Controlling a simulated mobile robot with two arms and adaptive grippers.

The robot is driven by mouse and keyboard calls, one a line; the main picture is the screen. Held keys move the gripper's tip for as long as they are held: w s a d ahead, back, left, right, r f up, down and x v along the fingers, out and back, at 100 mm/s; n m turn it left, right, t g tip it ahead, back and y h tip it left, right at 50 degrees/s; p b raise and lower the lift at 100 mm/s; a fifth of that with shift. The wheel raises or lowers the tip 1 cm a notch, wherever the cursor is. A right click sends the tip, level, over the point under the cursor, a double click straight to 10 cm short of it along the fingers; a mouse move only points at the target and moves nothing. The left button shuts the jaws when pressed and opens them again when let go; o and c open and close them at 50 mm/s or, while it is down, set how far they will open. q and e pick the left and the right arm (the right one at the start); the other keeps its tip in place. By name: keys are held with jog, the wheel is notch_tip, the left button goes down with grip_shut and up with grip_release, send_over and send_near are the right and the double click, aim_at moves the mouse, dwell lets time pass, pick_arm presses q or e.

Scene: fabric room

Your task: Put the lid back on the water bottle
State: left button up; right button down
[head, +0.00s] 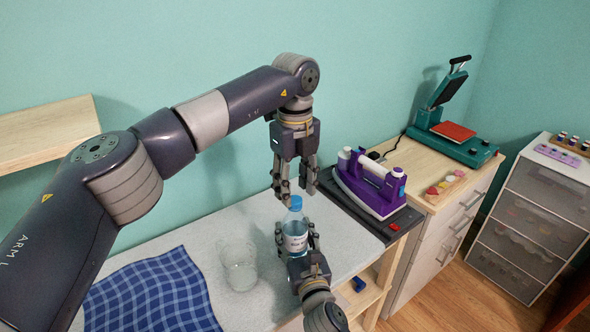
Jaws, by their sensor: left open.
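The water bottle (295,238) is clear with a white label and stands upright near the front of the ironing surface. The blue lid (296,202) sits at its top; I cannot tell whether it is seated tight. My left gripper (295,192) points down from above, open, with its fingertips just above and to either side of the lid. My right gripper (297,240) comes in from the bottom with its fingers on both sides of the bottle's body, shut on it. The bottle's base is hidden behind the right gripper.
An empty clear glass (239,268) stands left of the bottle on the grey surface (200,232). A blue checked cloth (150,293) lies further left. A purple iron station (369,184) is close on the right, with a green heat press (450,130) beyond.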

pick_arm(q)
jog(key=shift+f, duration=1.3)
grip_shut()
